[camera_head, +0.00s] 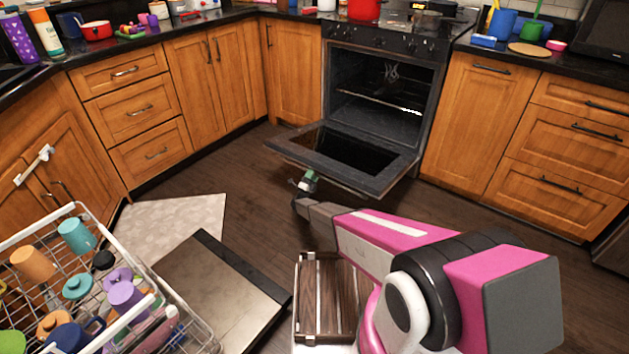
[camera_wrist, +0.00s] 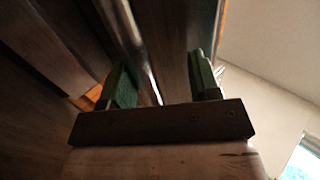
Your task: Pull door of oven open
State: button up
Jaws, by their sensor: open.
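The black oven (camera_head: 385,85) stands at the back with its cavity and wire racks showing. Its door (camera_head: 390,178) is swung down, close to flat, with the glass facing up. My gripper (camera_head: 307,183) is at the door's front edge, left of its middle, low above the floor. In the wrist view, the two green fingers (camera_wrist: 163,82) are spread apart. A shiny metal strip (camera_wrist: 128,38) and dark surfaces lie beyond and between them. I cannot tell whether the fingers touch the door or its handle, which my gripper partly hides.
A wire dish rack (camera_head: 75,212) with cups and mugs is at the lower left, beside an open dishwasher-like door panel (camera_head: 215,290). Wooden cabinets (camera_head: 485,125) flank the oven. A red pot (camera_head: 364,10) sits on the stove. Dark floor (camera_head: 235,160) is clear left of the oven door.

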jog(key=o, duration=0.4)
jog(key=shift+s+a+r, duration=0.8)
jog(key=shift+s+a, duration=0.2)
jog(key=shift+s, duration=0.1)
jog(key=s+a+r, duration=0.1)
jog(key=a, duration=0.1)
jog(key=s+a+r, duration=0.3)
jog(key=s+a, duration=0.1)
jog(key=shift+r, duration=0.25)
jog(key=c, duration=0.5)
jog(key=shift+d, duration=0.1)
jog(key=d+r+n+g+y, duration=0.5)
jog(key=d+r+n+y, duration=0.4)
jog(key=r+n+y, duration=0.65)
jog(key=s+d+r+n+g, duration=0.3)
jog(key=s+d+g, duration=0.2)
jog(key=s, duration=0.8)
jog(key=s+d+r+n+g, duration=0.3)
jog(key=s+d+g, duration=0.3)
jog(key=s, duration=0.7)
jog(key=s+d+r+n+g, duration=0.3)
jog(key=s+d+g, duration=0.2)
jog(key=s, duration=0.8)
jog(key=d, duration=0.3)
jog(key=shift+s+n, duration=0.25)
jog(key=shift+n, duration=0.1)
